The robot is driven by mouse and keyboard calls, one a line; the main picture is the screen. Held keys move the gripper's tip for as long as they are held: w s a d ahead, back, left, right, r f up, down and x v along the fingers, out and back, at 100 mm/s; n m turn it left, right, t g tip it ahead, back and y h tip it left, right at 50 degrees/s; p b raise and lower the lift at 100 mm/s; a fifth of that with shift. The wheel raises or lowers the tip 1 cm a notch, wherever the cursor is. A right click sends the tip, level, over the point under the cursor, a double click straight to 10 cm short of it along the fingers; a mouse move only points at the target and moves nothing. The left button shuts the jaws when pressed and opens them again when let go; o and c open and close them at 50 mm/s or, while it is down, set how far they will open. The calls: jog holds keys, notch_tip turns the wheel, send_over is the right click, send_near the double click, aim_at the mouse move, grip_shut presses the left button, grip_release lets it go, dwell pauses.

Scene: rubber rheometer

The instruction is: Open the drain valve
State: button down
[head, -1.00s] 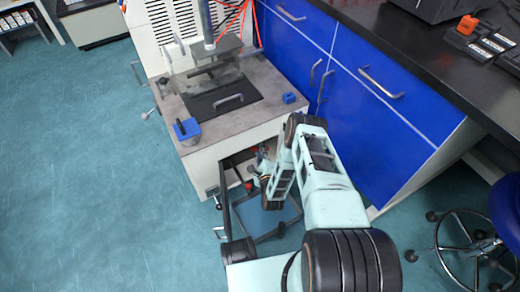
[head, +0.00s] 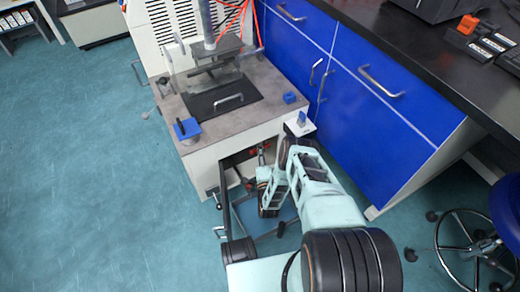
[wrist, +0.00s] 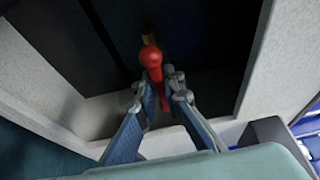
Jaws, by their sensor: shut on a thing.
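The drain valve's red handle (wrist: 151,60) shows in the wrist view inside the dark lower compartment, with a small brass-coloured part (wrist: 148,40) behind it. My gripper (wrist: 163,82) has its two fingers on either side of the red handle near its lower end and is shut on it. The fingers hide part of the handle. In the head view my gripper (head: 262,155) reaches into the open lower compartment of the rheometer (head: 190,150); the valve there is too small and covered to make out clearly.
The compartment's door (head: 225,205) stands open to the left of my arm. Blue cabinets (head: 385,120) stand close on the right. A pale ledge (head: 300,127) with a small blue part juts beside my arm. The floor on the left is clear.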

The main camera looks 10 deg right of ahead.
dwell(0.3)
jog(key=c, duration=2)
grip_release()
jog(key=shift+c, duration=0.2)
